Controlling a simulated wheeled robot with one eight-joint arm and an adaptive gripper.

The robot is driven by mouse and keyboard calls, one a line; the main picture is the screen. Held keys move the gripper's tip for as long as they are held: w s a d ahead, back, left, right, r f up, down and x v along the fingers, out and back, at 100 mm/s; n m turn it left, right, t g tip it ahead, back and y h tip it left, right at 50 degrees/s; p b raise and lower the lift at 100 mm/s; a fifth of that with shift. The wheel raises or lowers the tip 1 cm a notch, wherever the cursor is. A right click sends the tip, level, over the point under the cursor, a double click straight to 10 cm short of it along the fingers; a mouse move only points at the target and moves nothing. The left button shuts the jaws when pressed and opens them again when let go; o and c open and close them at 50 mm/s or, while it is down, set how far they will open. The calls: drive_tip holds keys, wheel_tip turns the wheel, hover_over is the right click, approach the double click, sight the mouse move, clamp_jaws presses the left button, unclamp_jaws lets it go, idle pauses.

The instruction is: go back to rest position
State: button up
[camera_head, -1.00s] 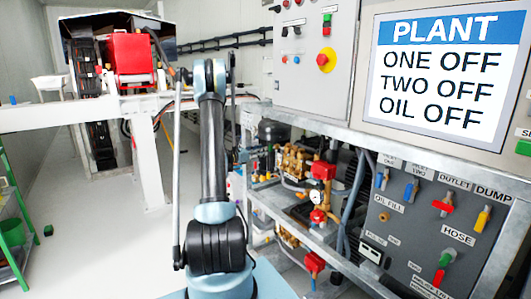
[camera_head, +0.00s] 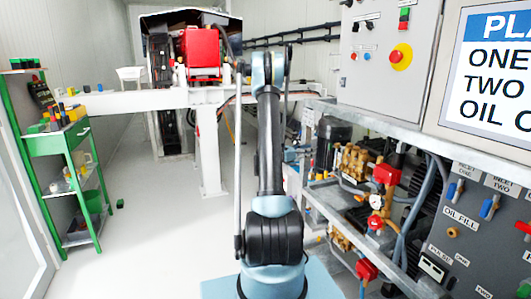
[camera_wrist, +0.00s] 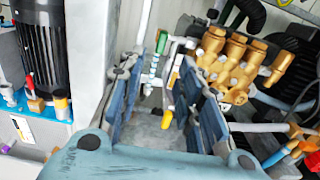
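My arm (camera_head: 270,150) stands upright in the middle of the head view, folded up over its dark shoulder joint. My gripper is not clear in the head view. In the wrist view my gripper (camera_wrist: 167,85) shows two blue-grey fingers spread apart with an empty gap between them. Beyond the gap is a pale surface with a small orange-yellow handle. A brass pump (camera_wrist: 232,62) is right of the fingers in the wrist view, and brass pump parts (camera_head: 352,160) show right of my arm in the head view. No finger is seen closed on anything.
A control cabinet (camera_head: 385,50) and a valve panel (camera_head: 470,235) fill the right side, above and beside the pump frame. A green shelf trolley (camera_head: 62,150) stands at left. A white beam carries a red machine (camera_head: 200,52) at the back. White floor is clear at left centre.

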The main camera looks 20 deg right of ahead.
drive_tip(key=s+a+r+m+t+y, duration=0.1)
drive_tip(key=s+a+r+m+y, duration=0.3)
drive_tip(key=s+a, duration=0.4)
drive_tip(key=s+a+r+m+y, duration=0.2)
drive_tip(key=s+a+m+y, duration=0.25)
drive_tip(key=s+a, duration=0.35)
drive_tip(key=s+a+f+m+y, duration=0.4)
drive_tip(key=s+a+m, duration=0.1)
drive_tip(key=s+a, duration=0.6)
drive_tip(key=s+a+f+m+y, duration=0.5)
drive_tip(key=s+a, duration=0.7)
drive_tip(key=s, duration=0.2)
drive_tip(key=shift+s, duration=0.15)
